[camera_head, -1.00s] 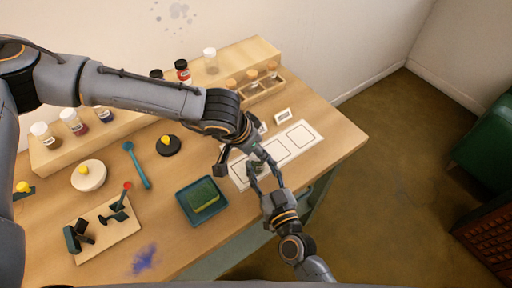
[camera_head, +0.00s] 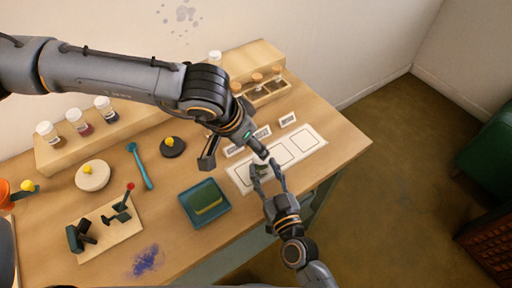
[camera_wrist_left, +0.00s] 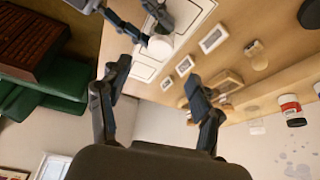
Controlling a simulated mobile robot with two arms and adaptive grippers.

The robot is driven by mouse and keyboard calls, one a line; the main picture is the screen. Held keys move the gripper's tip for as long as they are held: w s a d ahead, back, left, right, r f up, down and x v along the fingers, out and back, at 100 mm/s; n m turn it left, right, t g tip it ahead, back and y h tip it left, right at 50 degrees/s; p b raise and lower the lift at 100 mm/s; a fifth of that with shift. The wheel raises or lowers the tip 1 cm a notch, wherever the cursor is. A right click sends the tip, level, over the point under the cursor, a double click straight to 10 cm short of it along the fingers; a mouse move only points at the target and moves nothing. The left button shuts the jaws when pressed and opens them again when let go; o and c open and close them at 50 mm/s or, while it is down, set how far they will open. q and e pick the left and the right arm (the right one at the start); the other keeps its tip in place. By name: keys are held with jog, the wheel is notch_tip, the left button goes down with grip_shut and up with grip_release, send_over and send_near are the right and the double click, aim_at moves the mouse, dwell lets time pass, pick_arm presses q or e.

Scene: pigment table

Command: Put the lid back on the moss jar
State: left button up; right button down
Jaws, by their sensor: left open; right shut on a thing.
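My right gripper (camera_head: 267,168) is shut on a small jar with a pale top (camera_head: 261,169), which I take to be the moss jar, over the white card. Its fingers hide most of the jar. In the left wrist view a white round lid (camera_wrist_left: 160,47) shows by the right gripper's fingers; whether it is seated squarely on the jar I cannot tell. My left gripper (camera_head: 236,156) is open and empty above and beside the jar. Its spread fingers (camera_wrist_left: 155,80) show in the left wrist view, with the white lid beyond and between them.
The white card (camera_head: 302,143) has outlined squares. Several lidded jars stand on the wooden riser (camera_head: 60,155) behind. The table's right end is clear.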

pick_arm(q)
jog(key=shift+v, duration=2.15)
pick_arm(e)
jog(key=c, duration=0.7)
grip_release()
jog(key=v, duration=1.2)
